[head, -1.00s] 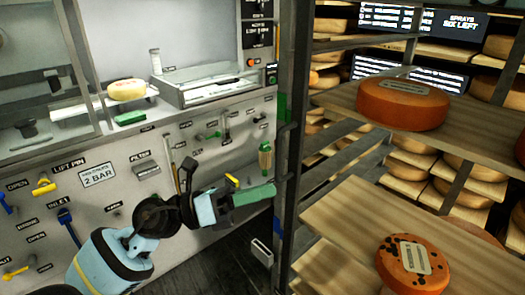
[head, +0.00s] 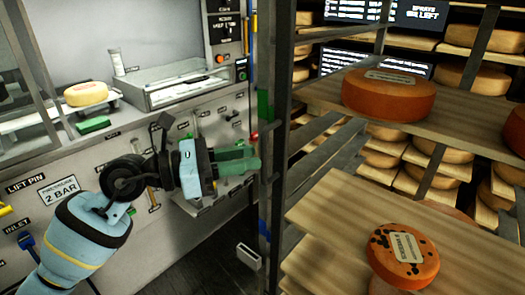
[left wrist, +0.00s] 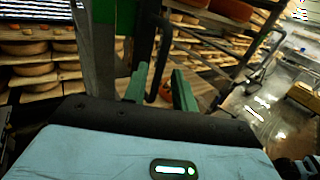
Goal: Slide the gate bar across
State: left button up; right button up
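My left gripper (head: 240,160) is in front of the rack's dark upright post (head: 272,190), its green fingers pointing right toward it. In the left wrist view the fingers of the left gripper (left wrist: 159,90) are apart. A dark slim bar (left wrist: 158,58) shows between and beyond them; I cannot tell whether it is the gate bar or whether a finger touches it. The post carries a green sleeve (head: 265,104) and a blue one (head: 263,228). My right gripper is out of view.
Wooden shelves (head: 330,215) hold orange cheese wheels (head: 388,95) right of the post. A control panel (head: 70,160) with valves and levers stands at left, with a pale cheese (head: 86,94) on its ledge. A grey box (head: 248,256) sits low beside the post.

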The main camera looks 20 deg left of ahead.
aim_at(264, 184)
pick_arm(q)
jog(key=shift+p+x, duration=0.35)
jog(key=shift+x, duration=1.75)
grip_shut()
